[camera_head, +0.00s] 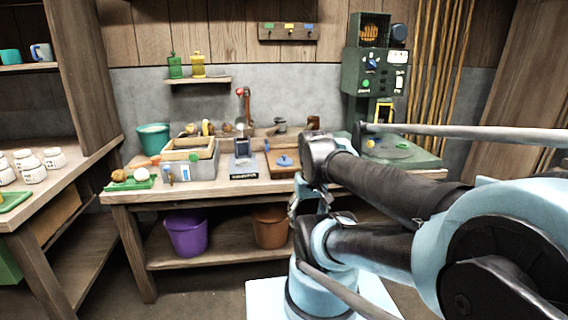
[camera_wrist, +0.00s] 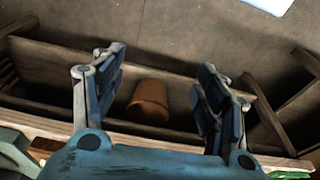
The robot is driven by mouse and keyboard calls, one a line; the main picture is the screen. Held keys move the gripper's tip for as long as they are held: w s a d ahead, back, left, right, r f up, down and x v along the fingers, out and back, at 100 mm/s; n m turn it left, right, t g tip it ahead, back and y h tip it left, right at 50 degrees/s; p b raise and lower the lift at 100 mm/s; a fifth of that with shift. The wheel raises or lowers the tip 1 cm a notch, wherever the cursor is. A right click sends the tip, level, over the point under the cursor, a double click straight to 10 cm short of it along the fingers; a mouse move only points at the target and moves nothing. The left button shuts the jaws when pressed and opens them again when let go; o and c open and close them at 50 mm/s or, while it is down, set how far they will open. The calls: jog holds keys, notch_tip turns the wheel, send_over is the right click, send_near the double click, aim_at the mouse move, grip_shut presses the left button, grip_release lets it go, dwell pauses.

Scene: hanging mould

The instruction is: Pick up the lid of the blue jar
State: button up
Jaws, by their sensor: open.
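A small blue round piece (camera_head: 285,161), which looks like a lid with a knob, lies on a brown wooden tray (camera_head: 276,173) on the workbench in the head view. I cannot make out a blue jar for certain. My gripper (camera_wrist: 158,92) is open and empty, its two fingers wide apart in the wrist view. In the head view it is mostly hidden by my arm, low in front of the bench's front edge. The blue piece does not show in the wrist view.
A brown bucket (camera_wrist: 150,102) on the bench's lower shelf shows beyond my fingers; a purple bucket (camera_head: 186,233) stands left of it. On the bench are a wooden box (camera_head: 190,152), a teal bucket (camera_head: 153,138) and a green machine (camera_head: 377,72). Open floor lies in front.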

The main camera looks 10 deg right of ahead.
jog(key=shift+o, duration=0.9)
jog(key=w+r+n, duration=0.1)
jog(key=w+r, duration=0.6)
jog(key=w, duration=0.1)
jog(key=shift+a+n+y, duration=0.2)
jog(key=shift+n+y, duration=0.2)
notch_tip(320, 180, up, 10)
jog(key=n+t+y, duration=0.1)
jog(key=n+y, duration=0.1)
jog(key=n, duration=0.3)
send_over(284, 159)
jog(key=s+d, duration=0.5)
jog(key=x, duration=1.7)
jog(key=shift+w, duration=0.1)
jog(key=c, duration=0.9)
